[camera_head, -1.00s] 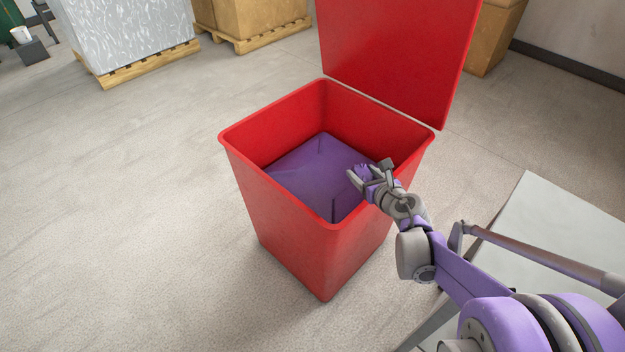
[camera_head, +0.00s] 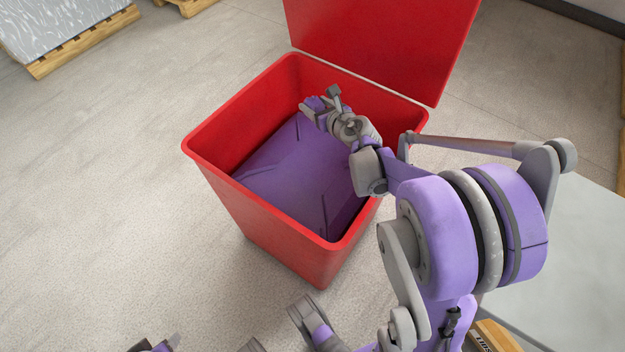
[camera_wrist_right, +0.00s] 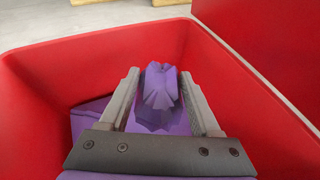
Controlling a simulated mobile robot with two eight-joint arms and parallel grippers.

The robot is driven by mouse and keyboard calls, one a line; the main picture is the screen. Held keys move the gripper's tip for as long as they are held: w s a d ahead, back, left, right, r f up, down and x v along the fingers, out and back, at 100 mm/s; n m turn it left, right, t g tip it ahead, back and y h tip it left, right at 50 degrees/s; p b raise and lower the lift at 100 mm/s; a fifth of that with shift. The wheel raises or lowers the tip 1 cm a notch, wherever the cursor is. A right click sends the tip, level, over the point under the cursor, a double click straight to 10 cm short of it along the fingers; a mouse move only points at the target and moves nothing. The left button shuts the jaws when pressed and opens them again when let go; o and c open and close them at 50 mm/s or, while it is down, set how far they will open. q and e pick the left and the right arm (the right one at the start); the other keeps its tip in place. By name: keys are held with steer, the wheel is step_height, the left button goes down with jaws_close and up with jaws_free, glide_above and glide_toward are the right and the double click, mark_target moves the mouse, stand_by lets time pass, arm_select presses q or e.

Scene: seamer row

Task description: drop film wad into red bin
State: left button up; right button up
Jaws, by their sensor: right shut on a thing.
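The red bin (camera_head: 262,236) stands open on the floor in the middle of the head view. My right gripper (camera_head: 312,106) reaches over the bin's opening near its back wall. In the right wrist view the gripper (camera_wrist_right: 162,100) is shut on the crumpled purple film wad (camera_wrist_right: 160,84), with one finger on each side of it. In the head view the wad shows only as a small purple piece at the fingertips. Parts of my left arm show at the bottom edge, possibly with the gripper's tip; its jaws cannot be made out.
A red lid (camera_head: 385,40) stands upright behind the bin. A creased purple surface (camera_head: 285,175) lies inside the bin. A grey tabletop (camera_head: 570,260) is at the right, under my arm. A pallet (camera_head: 85,42) with a wrapped load is at the far left. The floor left of the bin is clear.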

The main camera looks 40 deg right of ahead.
steer(key=shift+s+f+b, duration=0.1)
steer(key=shift+f+b, duration=0.35)
steer(key=shift+f, duration=0.3)
step_height(320, 180, down, 4)
steer(key=b, duration=0.3)
steer(key=shift+f, duration=0.15)
steer(key=o, duration=1.4)
steer(key=p+v, duration=0.3)
steer(key=v, duration=0.8)
